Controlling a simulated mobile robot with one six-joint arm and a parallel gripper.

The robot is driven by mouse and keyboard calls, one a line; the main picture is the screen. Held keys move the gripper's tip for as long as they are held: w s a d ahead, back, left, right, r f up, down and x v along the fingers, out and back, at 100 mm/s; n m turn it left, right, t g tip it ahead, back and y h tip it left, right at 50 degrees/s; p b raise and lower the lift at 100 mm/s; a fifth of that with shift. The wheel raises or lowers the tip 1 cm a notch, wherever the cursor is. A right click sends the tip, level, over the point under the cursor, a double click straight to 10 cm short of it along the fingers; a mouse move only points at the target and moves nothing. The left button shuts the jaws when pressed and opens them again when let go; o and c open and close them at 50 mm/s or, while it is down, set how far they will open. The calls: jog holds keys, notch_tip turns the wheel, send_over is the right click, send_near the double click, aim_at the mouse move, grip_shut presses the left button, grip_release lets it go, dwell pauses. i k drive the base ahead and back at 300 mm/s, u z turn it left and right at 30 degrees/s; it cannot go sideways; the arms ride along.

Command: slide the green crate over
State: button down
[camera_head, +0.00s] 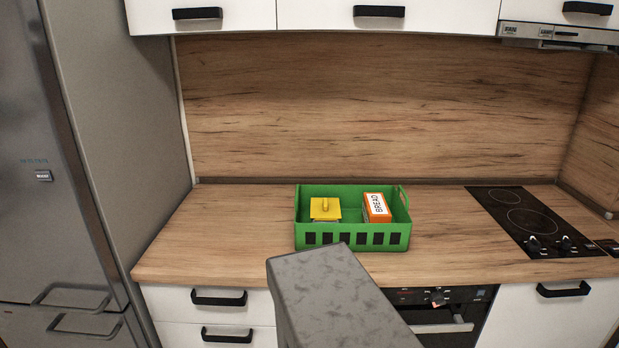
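A grey, mottled block-like part, which I take to be my own arm, rises from the bottom of the picture in front of the crate. My gripper's fingers do not show. Whether the grey part touches the crate cannot be told, though it appears nearer to me.
The wooden counter (215,235) is clear left of the crate. A black hob (530,220) with knobs lies to the right, with a strip of bare counter between. A steel fridge (50,160) stands far left. White cupboards (330,15) hang above, and an oven (445,305) is below.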

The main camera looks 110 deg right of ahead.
aim_at(359, 237)
jog(key=z, duration=0.3)
jog(key=k, duration=2.6)
jog(key=z, duration=0.85)
